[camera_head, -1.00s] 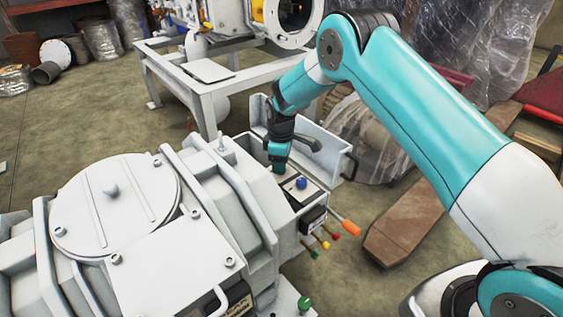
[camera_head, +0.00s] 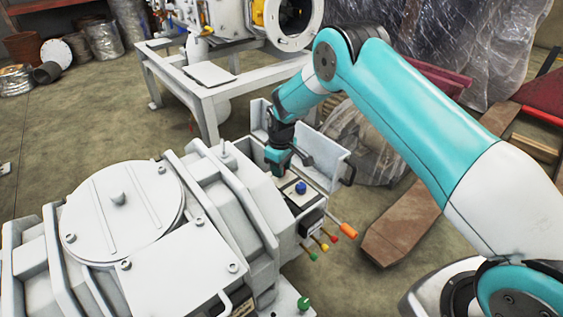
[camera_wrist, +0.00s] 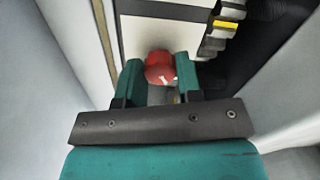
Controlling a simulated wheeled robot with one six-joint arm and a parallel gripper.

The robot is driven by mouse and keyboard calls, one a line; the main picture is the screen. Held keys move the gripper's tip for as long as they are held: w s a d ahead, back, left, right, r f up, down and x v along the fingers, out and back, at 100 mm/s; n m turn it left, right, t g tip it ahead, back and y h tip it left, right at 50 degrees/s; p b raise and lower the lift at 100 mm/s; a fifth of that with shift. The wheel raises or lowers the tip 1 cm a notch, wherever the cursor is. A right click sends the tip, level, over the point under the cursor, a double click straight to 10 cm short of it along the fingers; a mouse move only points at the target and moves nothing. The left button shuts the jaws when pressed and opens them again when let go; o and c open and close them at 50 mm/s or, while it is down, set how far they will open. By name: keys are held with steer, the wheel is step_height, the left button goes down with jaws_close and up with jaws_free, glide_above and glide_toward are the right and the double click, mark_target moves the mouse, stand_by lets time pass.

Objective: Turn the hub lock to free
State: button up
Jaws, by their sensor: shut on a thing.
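A red knob (camera_wrist: 160,68), which I take to be the hub lock, sits on a pale panel in the wrist view. My gripper (camera_wrist: 158,78) has its two green fingers on either side of the knob and is shut on it. In the head view my gripper (camera_head: 278,165) points down at the control box on the end of the white machine (camera_head: 180,245). It hides the red knob there. Which lock setting the knob points to cannot be read.
A blue knob (camera_head: 300,187) stands close to my gripper on the same box. An orange-tipped lever (camera_head: 347,231) and several small coloured levers stick out below. An upright open lid (camera_head: 325,158) rises behind the box. White walls flank the gripper closely.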

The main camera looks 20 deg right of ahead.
steer(key=m+p, duration=0.1)
steer(key=m, duration=0.2)
steer(key=shift+r+m+p, duration=0.15)
steer(key=shift+m+p, duration=0.2)
steer(key=shift+m, duration=0.05)
steer(key=m+p, duration=0.1)
steer(key=m, duration=0.3)
steer(key=shift+m, duration=0.3)
steer(key=m+p, duration=0.1)
steer(key=m, duration=0.3)
steer(key=shift+w, duration=0.1)
steer(key=shift+m+p, duration=0.35)
steer(key=shift+m, duration=2.05)
steer(key=o, duration=0.9)
steer(key=shift+o, duration=0.2)
step_height(320, 180, up, 17)
steer(key=p, duration=0.4)
steer(key=shift+r, duration=0.15)
